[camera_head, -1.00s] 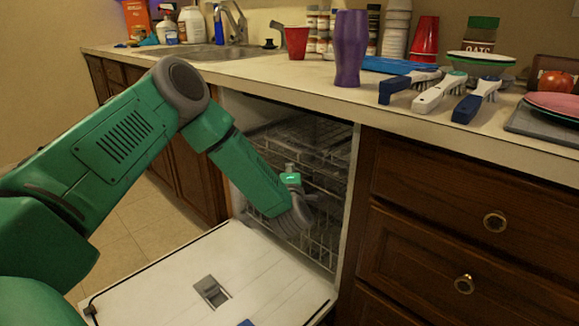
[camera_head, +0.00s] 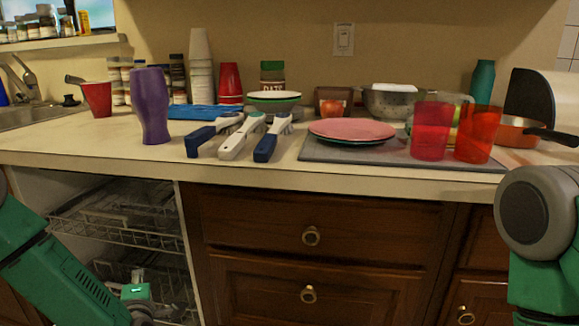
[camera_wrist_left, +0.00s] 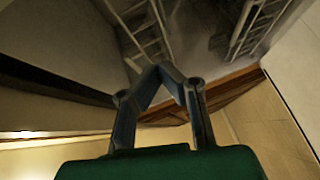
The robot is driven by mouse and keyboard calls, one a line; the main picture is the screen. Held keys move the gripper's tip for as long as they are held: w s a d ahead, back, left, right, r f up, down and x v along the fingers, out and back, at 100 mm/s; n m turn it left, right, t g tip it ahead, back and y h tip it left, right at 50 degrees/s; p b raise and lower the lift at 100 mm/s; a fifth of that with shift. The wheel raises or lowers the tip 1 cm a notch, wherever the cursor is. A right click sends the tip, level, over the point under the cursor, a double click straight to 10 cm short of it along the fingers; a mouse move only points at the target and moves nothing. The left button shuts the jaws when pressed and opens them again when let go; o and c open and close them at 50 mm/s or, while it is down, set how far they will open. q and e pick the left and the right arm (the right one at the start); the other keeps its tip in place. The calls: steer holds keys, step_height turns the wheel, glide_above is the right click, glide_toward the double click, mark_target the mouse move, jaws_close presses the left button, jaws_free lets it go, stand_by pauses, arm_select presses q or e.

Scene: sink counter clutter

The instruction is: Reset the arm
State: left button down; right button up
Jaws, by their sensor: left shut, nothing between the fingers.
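My left arm comes in at the lower left of the head view, in front of the open dishwasher (camera_head: 120,222). My left gripper (camera_head: 138,276) is small and partly cut off there near the bottom edge. In the left wrist view its two dark fingers (camera_wrist_left: 161,70) meet at the tips with nothing between them. Dishwasher racks (camera_wrist_left: 262,22) show beyond the fingers in that view. My right arm shows at the right edge of the head view; its gripper is out of frame.
The counter edge (camera_head: 330,178) runs above the dishwasher and wooden drawers (camera_head: 320,225). On the counter are a purple tumbler (camera_head: 151,108), several brushes (camera_head: 242,138), pink plates (camera_head: 351,129) on a grey mat (camera_head: 395,158), and red cups (camera_head: 432,130).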

arm_select(q)
steer(key=s+d+f+m+g+h, duration=0.2)
steer(key=s+d+f+m+h, duration=0.4)
steer(key=d+f+m, duration=0.25)
steer(key=s+d+f+m+g+h, duration=0.1)
steer(key=s+d+f+m+g, duration=0.2)
steer(key=s, duration=0.4)
steer(key=s+d+f+m+g+h, duration=0.1)
steer(key=s+f+m+g+h, duration=0.15)
steer(key=s+f+m, duration=0.4)
steer(key=s+a+r+m+g+y, duration=0.15)
steer(key=s+m+g, duration=0.4)
steer(key=s, duration=1.05)
step_height(320, 180, up, 12)
steer(key=n+p, duration=0.1)
steer(key=p, duration=1.2)
steer(key=shift+a+g, duration=0.3)
steer(key=shift+r, duration=0.1)
